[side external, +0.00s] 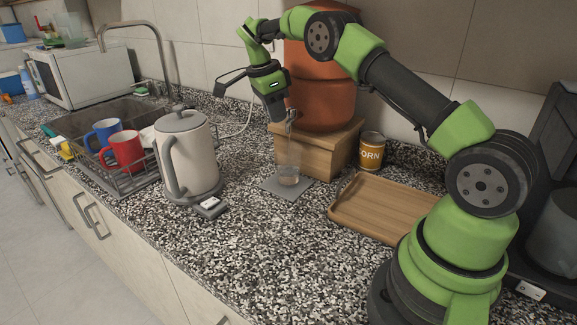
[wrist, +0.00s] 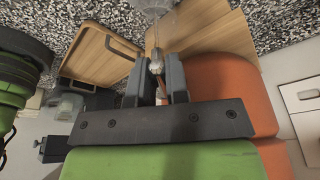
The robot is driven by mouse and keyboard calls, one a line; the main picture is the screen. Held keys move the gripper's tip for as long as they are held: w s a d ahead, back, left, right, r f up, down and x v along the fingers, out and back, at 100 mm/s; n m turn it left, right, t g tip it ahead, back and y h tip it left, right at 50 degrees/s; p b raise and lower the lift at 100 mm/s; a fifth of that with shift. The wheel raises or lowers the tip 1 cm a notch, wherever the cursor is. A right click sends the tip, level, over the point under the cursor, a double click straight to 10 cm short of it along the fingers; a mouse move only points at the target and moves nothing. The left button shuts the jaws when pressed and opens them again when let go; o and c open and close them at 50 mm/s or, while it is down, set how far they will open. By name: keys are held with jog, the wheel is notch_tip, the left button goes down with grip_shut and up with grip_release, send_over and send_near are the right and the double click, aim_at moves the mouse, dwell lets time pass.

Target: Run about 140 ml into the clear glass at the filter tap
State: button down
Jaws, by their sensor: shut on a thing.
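The clear glass (side external: 287,160) stands upright on a thin grey square mat (side external: 271,187) below the filter tap. A shallow layer of water shows near its bottom. The filter is a terracotta-orange vessel (side external: 318,98) on a wooden stand (side external: 327,153). My gripper (side external: 279,117) points down at the front of the vessel and is shut on the filter tap (wrist: 157,67), mostly hidden between its fingers. A thin stream appears to run from the tap toward the glass, whose blurred form shows at the top of the wrist view (wrist: 152,5).
A grey kettle (side external: 187,155) on its base stands left of the glass. A rack (side external: 133,180) with red and blue mugs is further left by the sink. A corn can (side external: 371,152) and wooden tray (side external: 383,209) lie right. The front counter is clear.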

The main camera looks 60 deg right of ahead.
dwell(0.4)
jog(key=n, duration=0.1)
jog(key=s+n, duration=0.1)
jog(key=n, duration=0.1)
jog(key=shift+a+t, duration=0.2)
jog(key=shift+t, duration=0.2)
jog(key=n, duration=0.1)
jog(key=s+n, duration=0.1)
jog(key=n, duration=0.1)
jog(key=shift+s+n+t, duration=0.1)
jog(key=shift+n+t, duration=0.2)
jog(key=shift+t, duration=0.1)
jog(key=shift+c, duration=2.2)
grip_release()
jog(key=shift+a, duration=0.1)
